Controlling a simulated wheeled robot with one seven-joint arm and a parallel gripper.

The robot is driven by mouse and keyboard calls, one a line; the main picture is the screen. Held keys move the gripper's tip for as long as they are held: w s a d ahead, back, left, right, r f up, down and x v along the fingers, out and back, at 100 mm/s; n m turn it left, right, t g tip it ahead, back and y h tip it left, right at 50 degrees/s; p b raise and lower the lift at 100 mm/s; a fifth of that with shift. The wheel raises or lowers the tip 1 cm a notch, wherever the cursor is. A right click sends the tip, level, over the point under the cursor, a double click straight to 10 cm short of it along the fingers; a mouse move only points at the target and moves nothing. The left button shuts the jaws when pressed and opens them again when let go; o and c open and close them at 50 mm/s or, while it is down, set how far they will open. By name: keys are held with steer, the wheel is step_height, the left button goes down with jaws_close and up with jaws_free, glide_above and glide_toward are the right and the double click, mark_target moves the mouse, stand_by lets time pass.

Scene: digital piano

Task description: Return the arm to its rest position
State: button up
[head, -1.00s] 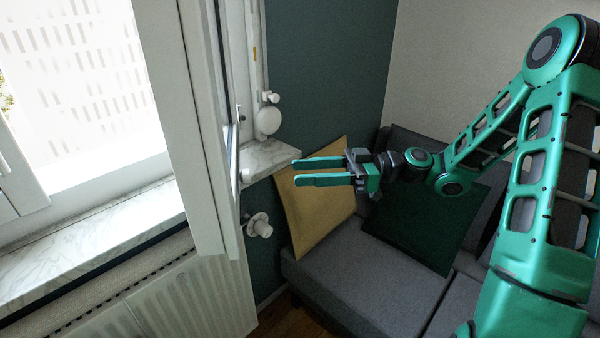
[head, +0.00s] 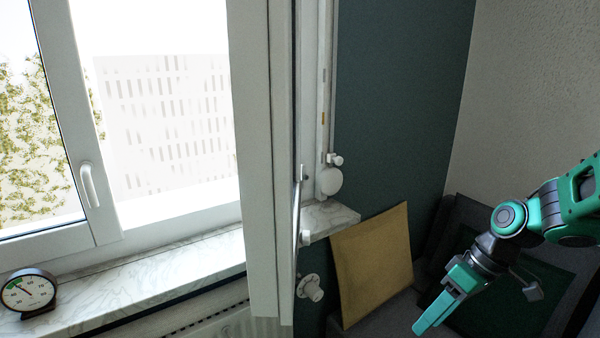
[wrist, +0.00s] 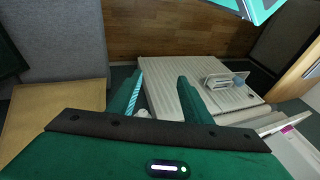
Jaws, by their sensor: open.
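My gripper (head: 437,308) is at the lower right of the head view, in front of the grey sofa and to the right of the yellow cushion, its green finger pointing down and left. My arm (head: 560,205) runs in from the right edge. In the wrist view my gripper (wrist: 160,80) shows two separated fingers with nothing held between them. The rest position is not marked in view.
The yellow cushion (head: 372,262) leans on the sofa by the wall. The open window sash (head: 262,160) stands left of my arm. A round gauge (head: 29,292) sits on the marble sill (head: 170,283). The wrist view shows wooden floor (wrist: 175,30) and a white radiator (wrist: 175,80).

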steer(key=s+d+r+m+h, duration=0.2)
steer(key=s+d+r+m, duration=0.1)
steer(key=s+d+m, duration=0.3)
steer(key=s+d+r+m+h, duration=0.2)
steer(key=s+d+m, duration=0.4)
steer(key=s, duration=0.5)
steer(key=shift+s+d+r+m+g+h, duration=0.15)
steer(key=shift+d+r+m+g+h, duration=0.2)
steer(key=shift+d, duration=0.3)
steer(key=shift+c, duration=0.7)
